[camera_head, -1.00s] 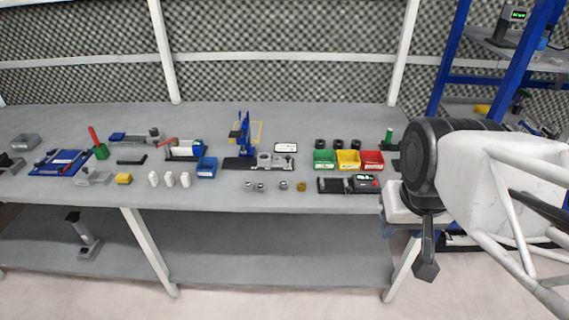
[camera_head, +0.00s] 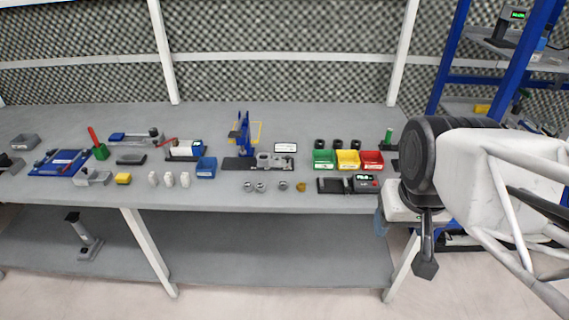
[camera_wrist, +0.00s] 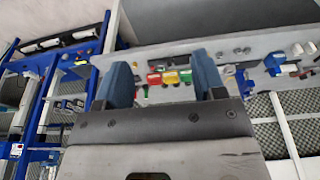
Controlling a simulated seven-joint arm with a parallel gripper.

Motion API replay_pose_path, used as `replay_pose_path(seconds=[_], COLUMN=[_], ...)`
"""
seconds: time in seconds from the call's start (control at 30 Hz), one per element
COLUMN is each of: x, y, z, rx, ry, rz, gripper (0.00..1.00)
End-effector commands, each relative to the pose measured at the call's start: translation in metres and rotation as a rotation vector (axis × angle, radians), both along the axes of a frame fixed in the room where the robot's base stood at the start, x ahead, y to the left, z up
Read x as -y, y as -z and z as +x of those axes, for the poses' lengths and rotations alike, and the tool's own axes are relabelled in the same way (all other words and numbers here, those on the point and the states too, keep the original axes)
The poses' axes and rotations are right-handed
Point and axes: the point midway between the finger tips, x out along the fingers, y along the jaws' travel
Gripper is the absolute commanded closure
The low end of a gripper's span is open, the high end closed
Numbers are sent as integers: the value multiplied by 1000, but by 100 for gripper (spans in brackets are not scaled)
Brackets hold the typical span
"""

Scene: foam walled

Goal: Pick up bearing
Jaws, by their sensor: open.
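Several small ring-shaped parts lie in a row near the front edge of the bench. Three are silvery and look like bearings: the left one (camera_head: 248,186), the middle one (camera_head: 260,187) and the right one (camera_head: 283,186). A brass-coloured part (camera_head: 301,187) lies to their right. They also show small and far off in the wrist view. My gripper (camera_wrist: 163,80) shows in the wrist view with its two blue fingers apart and nothing between them. It is well away from the small parts. In the head view my arm is at the right, and the fingers cannot be made out clearly.
A blue press (camera_head: 243,138) stands behind the small parts. White bottles (camera_head: 169,180) and a blue bin (camera_head: 206,167) are to their left.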

Motion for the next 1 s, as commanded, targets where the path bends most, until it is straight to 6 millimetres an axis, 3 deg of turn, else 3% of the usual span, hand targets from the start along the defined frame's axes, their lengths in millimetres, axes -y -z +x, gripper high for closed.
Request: replay_pose_path(seconds=[0.17,0.37,0.77,1.0], x=[-3,-11,-38,-59], y=[-1,-3,7,23], z=[15,50,141,196], rx=[-9,-28,-73,-96], ry=[-42,-140,-400,-556], rz=[-7,-23,-61,-82], gripper=[36,36,36,36])
